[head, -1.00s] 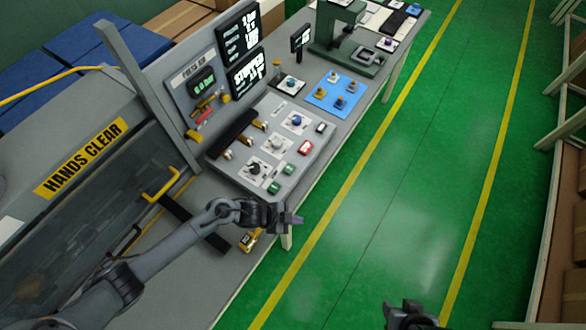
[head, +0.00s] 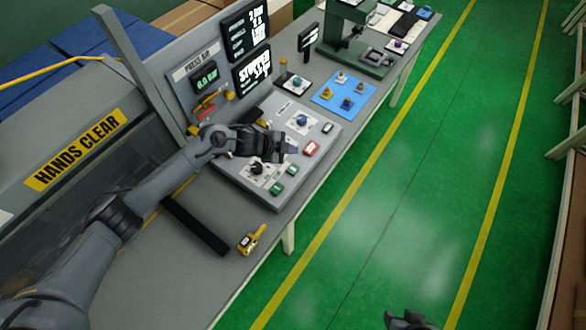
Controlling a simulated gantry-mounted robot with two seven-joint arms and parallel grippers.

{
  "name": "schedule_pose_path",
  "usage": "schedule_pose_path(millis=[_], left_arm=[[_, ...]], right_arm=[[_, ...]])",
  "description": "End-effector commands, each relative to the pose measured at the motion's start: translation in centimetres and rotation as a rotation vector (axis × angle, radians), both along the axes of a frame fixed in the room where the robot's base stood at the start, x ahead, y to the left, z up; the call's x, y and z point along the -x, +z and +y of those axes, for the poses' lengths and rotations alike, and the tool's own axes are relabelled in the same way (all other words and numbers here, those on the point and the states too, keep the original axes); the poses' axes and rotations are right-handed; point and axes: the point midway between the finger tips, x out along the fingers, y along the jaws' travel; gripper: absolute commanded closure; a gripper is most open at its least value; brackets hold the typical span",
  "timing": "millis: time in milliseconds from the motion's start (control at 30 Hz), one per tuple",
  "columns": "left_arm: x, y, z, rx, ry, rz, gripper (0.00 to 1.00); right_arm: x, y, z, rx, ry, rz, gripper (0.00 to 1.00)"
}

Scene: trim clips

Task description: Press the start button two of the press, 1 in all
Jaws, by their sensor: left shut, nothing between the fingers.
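The press's grey control panel (head: 312,172) lies on the bench. Two green buttons sit near its front edge, an upper green button (head: 291,170) and a lower green button (head: 277,188). Their labels are too small to read, so I cannot tell which is start button two. My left gripper (head: 291,147) is shut and empty over the panel, just above the upper green button in the picture and left of a red button (head: 311,149). It hides part of the panel's middle. My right gripper (head: 408,321) shows only partly at the bottom edge, over the floor.
A yellow tool (head: 250,240) and a black bar (head: 195,226) lie on the bench. A blue mat (head: 333,102) with several knobs lies behind.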

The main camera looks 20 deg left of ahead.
Motion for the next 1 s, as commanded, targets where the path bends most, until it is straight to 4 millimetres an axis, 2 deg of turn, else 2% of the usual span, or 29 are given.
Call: schedule_pose_path(millis=[267,467,1000], left_arm=[[0.0,-0.2,0.0,0.000,0.000,0.001,1.00],[0.0,-1.1,0.0,0.000,0.000,0.001,1.00],[0.0,-7.1,0.0,0.001,0.000,0.000,1.00]], right_arm=[[0.0,-0.1,0.0,0.000,0.001,0.000,0.57],[0.0,-1.0,-0.1,0.005,0.004,0.000,0.57],[0.0,-6.7,-0.2,0.009,0.005,0.001,0.57]])
